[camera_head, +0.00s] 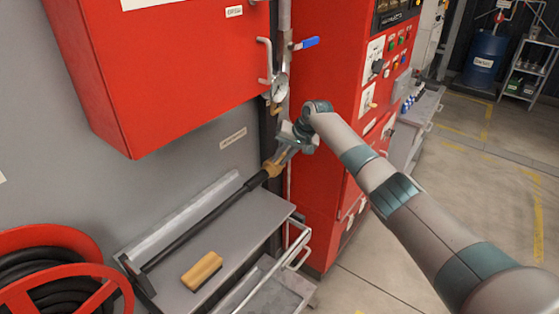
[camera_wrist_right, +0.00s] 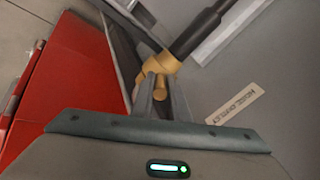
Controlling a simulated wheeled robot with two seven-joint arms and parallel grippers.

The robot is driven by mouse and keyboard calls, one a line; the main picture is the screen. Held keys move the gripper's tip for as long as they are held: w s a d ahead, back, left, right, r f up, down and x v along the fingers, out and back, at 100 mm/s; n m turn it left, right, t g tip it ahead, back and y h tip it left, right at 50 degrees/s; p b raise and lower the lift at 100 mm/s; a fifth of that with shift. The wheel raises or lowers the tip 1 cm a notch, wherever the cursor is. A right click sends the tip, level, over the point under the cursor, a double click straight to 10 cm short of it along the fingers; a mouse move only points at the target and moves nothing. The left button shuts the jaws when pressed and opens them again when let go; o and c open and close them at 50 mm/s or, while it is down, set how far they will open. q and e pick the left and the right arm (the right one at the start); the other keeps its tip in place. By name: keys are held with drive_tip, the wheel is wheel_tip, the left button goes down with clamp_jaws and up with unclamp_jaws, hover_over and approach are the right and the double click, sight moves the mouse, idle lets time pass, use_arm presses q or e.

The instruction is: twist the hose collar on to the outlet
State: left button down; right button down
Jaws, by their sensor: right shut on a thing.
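The hose collar (camera_head: 273,168) is a brass-coloured fitting at the end of a black hose (camera_head: 207,222). My right gripper (camera_head: 281,157) is shut on the collar and holds it above the shelf's back right corner. In the right wrist view, the collar (camera_wrist_right: 157,67) shows between and beyond the fingers of my right gripper (camera_wrist_right: 160,97). The outlet (camera_head: 275,106) looks like the small brass piece under the grey valve, above the gripper. The collar is apart from it, and the hose slopes down left from it. My left gripper is not in view.
A metal shelf (camera_head: 236,226) carries a wooden-backed brush (camera_head: 202,270). A red hose reel (camera_head: 62,272) stands at lower left. A red box (camera_head: 165,65) overhangs the wall. A red control cabinet (camera_head: 335,100) stands close behind my right arm. A blue-handled lever (camera_head: 306,43) sticks out above.

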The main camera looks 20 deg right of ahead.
drive_tip(key=shift+w+a+r+g+h+b, duration=0.1)
drive_tip(key=shift+w+a+g+h+b, duration=0.3)
drive_tip(key=shift+b, duration=0.3)
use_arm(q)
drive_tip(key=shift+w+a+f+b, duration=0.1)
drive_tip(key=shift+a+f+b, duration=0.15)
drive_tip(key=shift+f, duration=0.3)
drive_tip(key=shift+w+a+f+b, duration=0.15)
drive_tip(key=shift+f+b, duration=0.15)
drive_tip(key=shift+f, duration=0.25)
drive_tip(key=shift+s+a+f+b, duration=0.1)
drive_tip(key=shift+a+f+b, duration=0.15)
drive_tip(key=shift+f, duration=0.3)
use_arm(e)
drive_tip(key=shift+w+r+g+h, duration=0.2)
drive_tip(key=shift+g+h, duration=0.2)
drive_tip(key=shift+g, duration=0.2)
drive_tip(key=shift+a, duration=0.1)
drive_tip(key=c, duration=1.7)
unclamp_jaws()
drive_tip(key=shift+w, duration=0.1)
drive_tip(key=shift+r, duration=0.15)
